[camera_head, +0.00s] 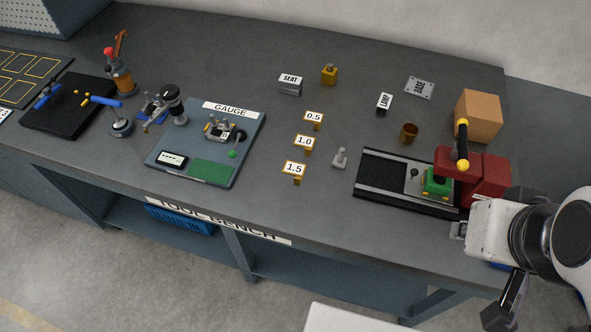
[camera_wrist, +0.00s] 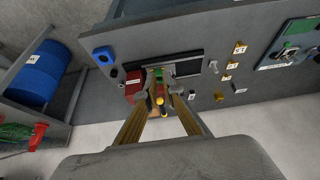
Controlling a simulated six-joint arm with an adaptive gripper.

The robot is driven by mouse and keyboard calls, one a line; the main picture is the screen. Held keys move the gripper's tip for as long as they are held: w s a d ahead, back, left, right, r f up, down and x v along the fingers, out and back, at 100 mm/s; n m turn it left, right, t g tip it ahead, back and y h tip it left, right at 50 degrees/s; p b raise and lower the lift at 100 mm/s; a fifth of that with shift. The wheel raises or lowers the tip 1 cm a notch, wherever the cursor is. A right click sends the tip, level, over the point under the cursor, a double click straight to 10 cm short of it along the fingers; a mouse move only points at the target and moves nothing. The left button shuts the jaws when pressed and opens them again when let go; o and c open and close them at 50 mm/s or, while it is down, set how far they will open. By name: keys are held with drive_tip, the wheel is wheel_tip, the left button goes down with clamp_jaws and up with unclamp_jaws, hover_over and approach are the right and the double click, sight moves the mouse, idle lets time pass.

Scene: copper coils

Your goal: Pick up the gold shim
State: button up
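Three small gold pieces with white number tags stand in a row mid-bench: 0.5 (camera_head: 313,119), 1.0 (camera_head: 303,143) and 1.5 (camera_head: 295,172). I cannot tell which of them is the gold shim. In the wrist view they are small, right of centre: 1.5 (camera_wrist: 240,47), 1.0 (camera_wrist: 232,64) and 0.5 (camera_wrist: 226,77). A gold block (camera_head: 329,74) stands behind them by the SEAT tag. My gripper (camera_wrist: 161,91) has its two fingers apart in the wrist view, with nothing seen held. My arm is at the bench's right end, far from the gold pieces.
A red press (camera_head: 485,178) with a black and yellow lever (camera_head: 462,145) and a cardboard box (camera_head: 479,115) stand at the right. A grey peg (camera_head: 340,158) is right of the tagged row. The GAUGE board (camera_head: 163,139) lies to the left.

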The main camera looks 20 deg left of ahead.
drive_tip(key=w+a+f+n+g+y, duration=0.1)
drive_tip(key=w+a+f+n, duration=0.3)
drive_tip(key=a, duration=0.4)
drive_tip(key=w+a+f+n+g+y, duration=0.1)
drive_tip(key=w+a+f+n+g, duration=0.2)
drive_tip(key=a+f, duration=0.4)
drive_tip(key=w+a+f+n+g+y, duration=0.1)
drive_tip(key=w+a+f+n, duration=0.4)
drive_tip(key=a, duration=0.5)
drive_tip(key=shift+w+a+f+n+g+y, duration=0.2)
drive_tip(key=shift+w+f+n+g+y, duration=0.15)
drive_tip(key=shift+w+n+g, duration=0.35)
drive_tip(key=shift+w+a+r+n+t+y, duration=0.25)
drive_tip(key=shift+w+a+n, duration=0.25)
drive_tip(key=shift+w+n, duration=0.4)
drive_tip(key=shift+w+a+r+n+t+y, duration=0.1)
drive_tip(key=shift+w+a+r+n+t, duration=0.35)
drive_tip(key=shift+n, duration=0.75)
drive_tip(key=shift+w+a+f, duration=0.1)
drive_tip(key=shift+f, duration=0.2)
drive_tip(key=shift+x, duration=1.2)
